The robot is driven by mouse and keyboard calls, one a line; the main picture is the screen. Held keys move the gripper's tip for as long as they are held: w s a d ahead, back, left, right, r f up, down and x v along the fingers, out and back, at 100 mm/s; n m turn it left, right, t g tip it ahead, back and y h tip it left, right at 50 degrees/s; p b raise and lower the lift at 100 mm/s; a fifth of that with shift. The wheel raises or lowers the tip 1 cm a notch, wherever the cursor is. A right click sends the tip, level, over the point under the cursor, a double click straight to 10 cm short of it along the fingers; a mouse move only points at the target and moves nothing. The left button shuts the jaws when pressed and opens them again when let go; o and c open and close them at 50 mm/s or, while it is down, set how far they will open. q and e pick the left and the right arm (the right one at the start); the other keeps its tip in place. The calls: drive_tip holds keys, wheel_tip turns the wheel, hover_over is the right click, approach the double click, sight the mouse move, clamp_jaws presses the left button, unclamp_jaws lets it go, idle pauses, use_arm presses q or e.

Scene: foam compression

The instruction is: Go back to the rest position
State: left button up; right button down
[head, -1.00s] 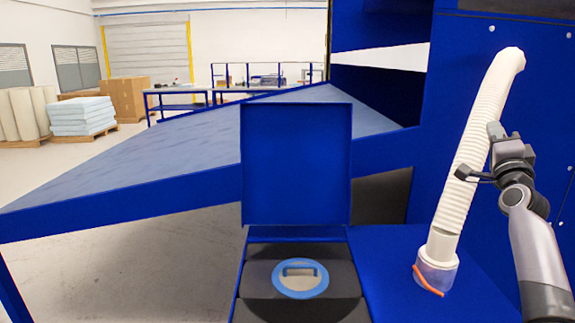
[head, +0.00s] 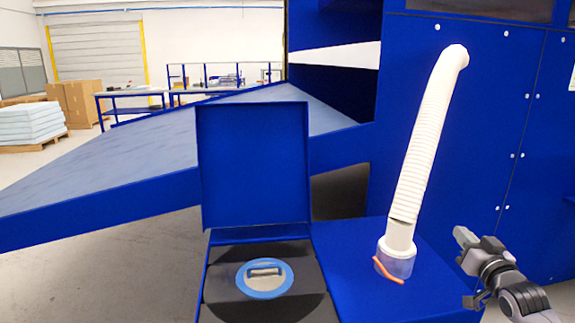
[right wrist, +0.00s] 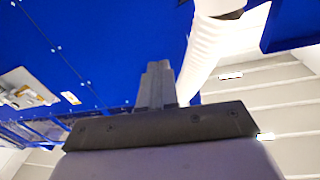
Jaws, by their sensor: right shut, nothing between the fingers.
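My right gripper (head: 464,238) is at the lower right in the head view, right of the white hose and apart from it. It is shut and empty. In the right wrist view its closed fingers (right wrist: 157,84) point up the picture, with the blue cabinet and the hose beyond them. My left gripper is not in view.
A ribbed white hose (head: 428,140) stands on a clear cup with an orange lever (head: 388,270), on a blue surface. Left of it is an open blue box lid (head: 254,165) above a blue ring with a handle (head: 265,278). A blue cabinet (head: 485,130) stands behind.

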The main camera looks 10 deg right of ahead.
drive_tip(key=s+a+f+n+g+y, duration=0.1)
drive_tip(key=s+a+f+n, duration=0.1)
drive_tip(key=s+a+f, duration=0.3)
drive_tip(key=s+a+f+n+g+y, duration=0.1)
drive_tip(key=s+f+n+g, duration=0.15)
drive_tip(key=f, duration=0.35)
drive_tip(key=s+a+f+n+g, duration=0.1)
drive_tip(key=s+a+f+n, duration=0.1)
drive_tip(key=s+a+f, duration=0.3)
drive_tip(key=s+a+f+n+g+y, duration=0.1)
drive_tip(key=s+a+f, duration=0.25)
drive_tip(key=s, duration=0.25)
drive_tip(key=s+a+f+n+g, duration=0.2)
drive_tip(key=s+f, duration=0.2)
drive_tip(key=s, duration=0.2)
drive_tip(key=s+a+f+n+g+y, duration=0.1)
drive_tip(key=s+a+f, duration=0.1)
drive_tip(key=s+f, duration=0.3)
drive_tip(key=a+r+m, duration=0.1)
drive_tip(key=a+m, duration=0.4)
drive_tip(key=a, duration=0.4)
drive_tip(key=shift+s+a+r+t+p, duration=0.15)
drive_tip(key=shift+s+r+t+p, duration=0.15)
drive_tip(key=shift+r+t+p, duration=0.15)
